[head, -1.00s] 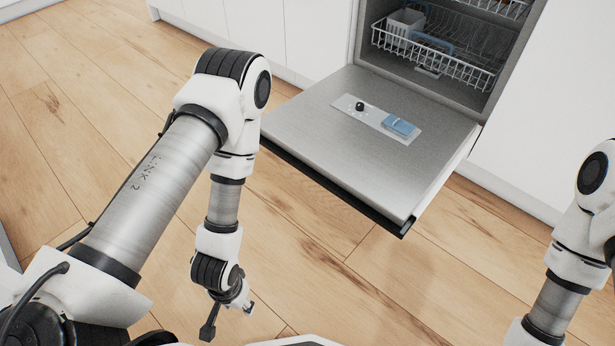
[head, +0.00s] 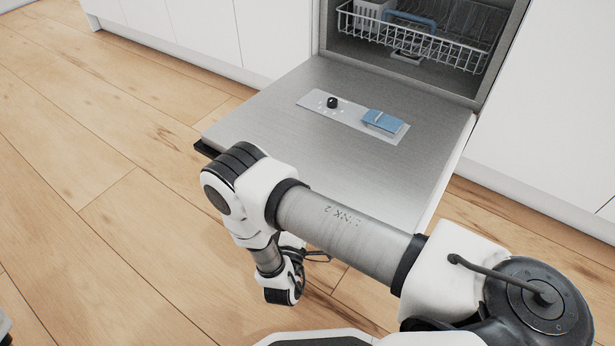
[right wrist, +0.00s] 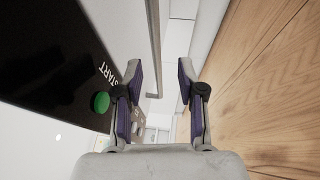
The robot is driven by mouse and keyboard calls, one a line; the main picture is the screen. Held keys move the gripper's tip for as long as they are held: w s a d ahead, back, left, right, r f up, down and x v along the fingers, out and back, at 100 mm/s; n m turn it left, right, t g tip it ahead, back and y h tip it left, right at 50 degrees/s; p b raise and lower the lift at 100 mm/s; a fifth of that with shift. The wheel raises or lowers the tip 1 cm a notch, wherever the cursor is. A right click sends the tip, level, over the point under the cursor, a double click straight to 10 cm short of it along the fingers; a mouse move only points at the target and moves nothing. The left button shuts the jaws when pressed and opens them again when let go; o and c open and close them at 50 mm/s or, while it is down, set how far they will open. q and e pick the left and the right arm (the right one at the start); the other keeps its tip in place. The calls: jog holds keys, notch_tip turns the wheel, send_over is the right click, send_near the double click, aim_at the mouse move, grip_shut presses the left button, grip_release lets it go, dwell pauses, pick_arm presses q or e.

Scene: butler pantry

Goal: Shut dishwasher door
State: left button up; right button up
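The dishwasher door (head: 265,120) is folded down and lies about level in front of the open dishwasher. Its inner face is up, with a dispenser panel and a blue flap (head: 383,121). My right arm reaches across the door's front right part in the head view and hides its corner there. In the right wrist view my right gripper (right wrist: 160,80) is open and empty. A black panel (right wrist: 50,60) with a green START button (right wrist: 101,102) is close on the left of the fingers. I cannot tell whether they touch it. My left gripper is not in view.
The lower rack (head: 420,42) sits inside the dishwasher with a light basket and a blue item. White cabinets (head: 205,30) stand on both sides. The wooden floor (head: 90,200) is clear to the left of the door.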

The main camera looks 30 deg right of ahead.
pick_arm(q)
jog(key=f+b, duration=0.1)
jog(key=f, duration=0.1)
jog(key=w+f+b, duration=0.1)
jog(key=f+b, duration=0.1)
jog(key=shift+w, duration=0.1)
pick_arm(e)
jog(key=x, duration=0.7)
jog(key=shift+s+r, duration=0.1)
jog(key=shift+r, duration=0.05)
jog(key=shift+d+r, duration=0.15)
grip_shut()
